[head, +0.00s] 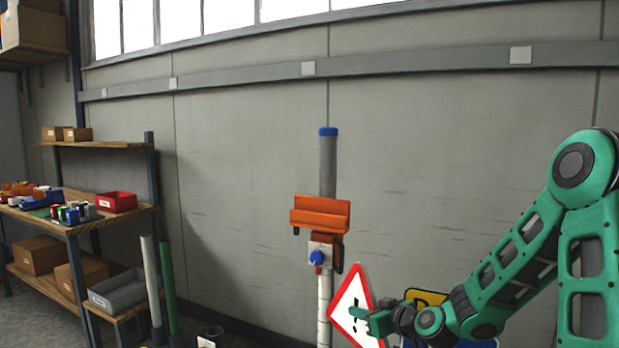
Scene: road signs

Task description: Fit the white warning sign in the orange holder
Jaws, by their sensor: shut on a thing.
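The white warning sign (346,300), a triangle with a red border and dark marks in its middle, is in the lower middle of the head view. My gripper (366,318) is shut on it near its right side and holds it tilted. The orange holder (320,214) is on an upright post, above and to the left of the sign. The holder is empty as far as I can see. The sign is apart from the holder and lies right of the post's lower part. My fingertips cover part of the sign's face.
The post (328,165) has a blue cap, and a blue knob (316,257) sits below the holder. A yellow sign (425,297) and a blue sign (478,343) show partly behind my arm. A workbench (75,222) with bins stands left. The wall is close behind.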

